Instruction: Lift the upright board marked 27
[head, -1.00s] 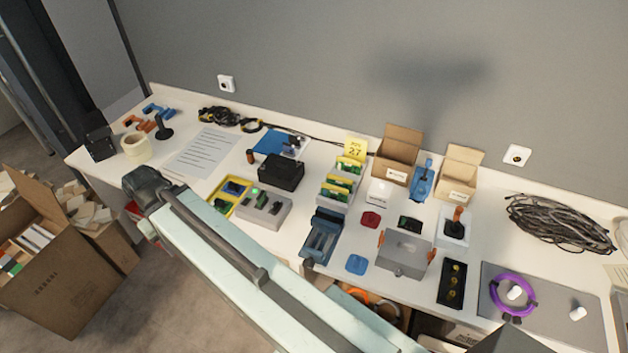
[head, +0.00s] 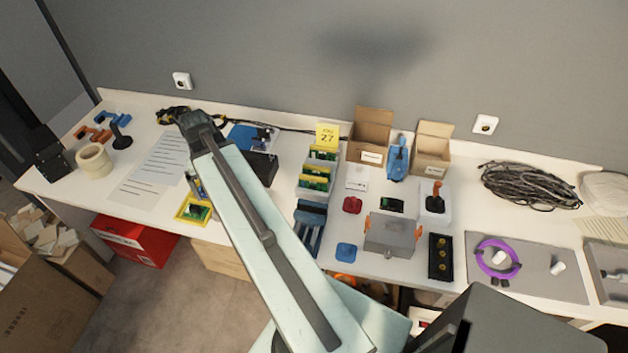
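A yellow card marked 27 (head: 327,135) stands at the back of a grey rack (head: 311,191) on the bench. Several upright green boards (head: 315,183) with yellow edges stand in the rack in front of the card. No number can be read on the boards themselves. My arm crosses the middle of the head view, to the left of the rack. The fingers of my gripper cannot be made out at the arm's far end.
A black box (head: 262,168) is partly hidden behind my arm. A blue slotted holder (head: 309,222) stands in front of the rack. Open cartons (head: 369,137) stand to its right. A cable coil (head: 530,186) lies further right. Paper sheets (head: 152,170) lie at the left.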

